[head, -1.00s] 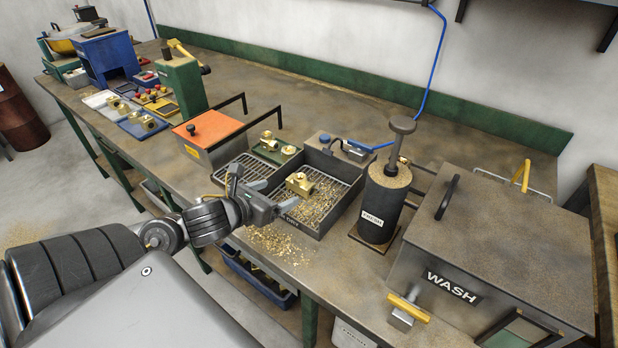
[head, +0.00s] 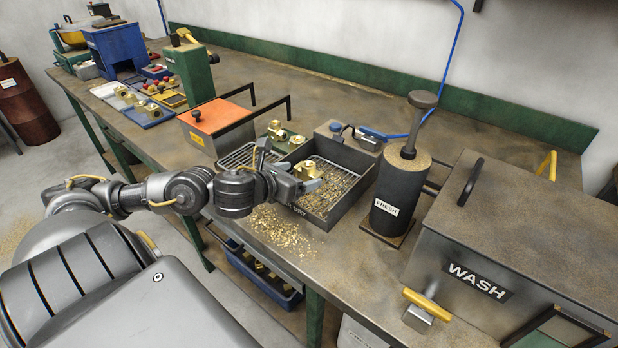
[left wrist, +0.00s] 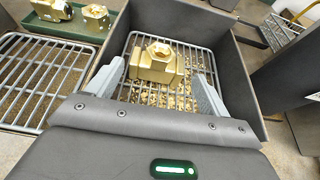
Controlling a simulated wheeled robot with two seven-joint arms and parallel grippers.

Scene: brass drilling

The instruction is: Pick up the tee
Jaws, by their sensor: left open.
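A brass tee (head: 307,170) sits on the wire grate inside a dark open-topped tray (head: 326,221), with brass chips around it. It also shows in the left wrist view (left wrist: 157,63). My left gripper (head: 287,172) is open at the tray, close to the tee. In the left wrist view, its two grey fingers (left wrist: 158,80) stand on either side of the tee's near part, with gaps showing, and nothing is held. The tee's lower near side is partly hidden in the head view by a finger. My right gripper is not in view.
A green tray (left wrist: 78,30) with brass fittings and a second grate (left wrist: 40,75) lie left of the dark tray. A black cylinder labelled FRESH (head: 398,190) and the WASH box (head: 500,250) stand to the right. Chips (head: 280,230) litter the bench front.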

